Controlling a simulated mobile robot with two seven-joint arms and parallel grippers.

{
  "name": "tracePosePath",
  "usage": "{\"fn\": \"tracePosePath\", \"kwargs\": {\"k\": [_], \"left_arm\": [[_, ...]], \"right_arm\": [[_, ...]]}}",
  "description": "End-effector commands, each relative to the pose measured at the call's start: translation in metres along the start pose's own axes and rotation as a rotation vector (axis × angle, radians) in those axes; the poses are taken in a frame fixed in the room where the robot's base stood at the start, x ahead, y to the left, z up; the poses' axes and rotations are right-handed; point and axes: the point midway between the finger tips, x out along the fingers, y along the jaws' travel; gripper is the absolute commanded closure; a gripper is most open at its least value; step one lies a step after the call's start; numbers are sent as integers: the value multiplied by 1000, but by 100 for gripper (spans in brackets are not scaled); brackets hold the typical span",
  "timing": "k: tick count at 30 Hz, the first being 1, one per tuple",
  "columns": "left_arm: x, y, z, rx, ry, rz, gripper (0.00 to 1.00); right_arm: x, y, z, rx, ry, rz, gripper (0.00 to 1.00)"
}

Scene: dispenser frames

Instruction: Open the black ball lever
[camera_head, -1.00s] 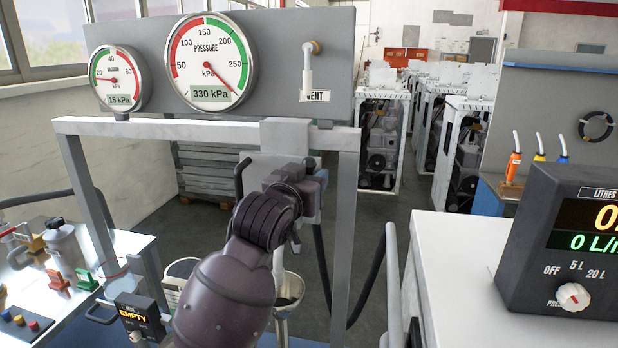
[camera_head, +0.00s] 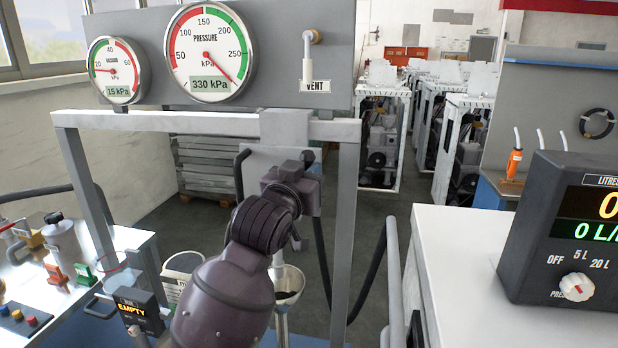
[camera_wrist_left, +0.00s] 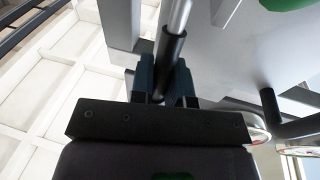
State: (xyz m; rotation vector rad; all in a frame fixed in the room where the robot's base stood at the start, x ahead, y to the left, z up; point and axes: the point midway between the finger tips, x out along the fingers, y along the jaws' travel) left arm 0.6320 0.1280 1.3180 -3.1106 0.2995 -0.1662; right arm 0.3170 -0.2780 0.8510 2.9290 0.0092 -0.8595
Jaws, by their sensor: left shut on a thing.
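A black sleeve on a bright metal rod (camera_wrist_left: 171,52) stands between the fingers of my left gripper (camera_wrist_left: 163,84) in the left wrist view. The gripper is shut on this black lever handle. I cannot make out a ball on it. In the head view my left arm reaches up from the bottom to the grey frame, and its wrist hides the fingers and the lever. My right gripper is not in view.
A grey panel carries a vacuum gauge (camera_head: 114,70) at 15 kPa, a pressure gauge (camera_head: 208,53) at 330 kPa and a white vent lever (camera_head: 308,72). A funnel (camera_head: 290,281) hangs below my wrist. A black litres display (camera_head: 568,228) stands on the white counter (camera_head: 455,245) at right.

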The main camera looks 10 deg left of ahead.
Motion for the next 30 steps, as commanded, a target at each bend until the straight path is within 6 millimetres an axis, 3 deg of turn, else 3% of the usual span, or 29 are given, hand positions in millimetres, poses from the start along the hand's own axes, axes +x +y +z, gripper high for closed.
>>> {"fn": "tracePosePath", "kwargs": {"k": [15,24,30], "left_arm": [[-36,7,10,81,427,-2,100],[-49,10,14,118,604,-1,100],[-54,11,14,130,668,0,100]], "right_arm": [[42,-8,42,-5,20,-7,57],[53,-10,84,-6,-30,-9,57],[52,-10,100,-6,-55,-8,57]]}}
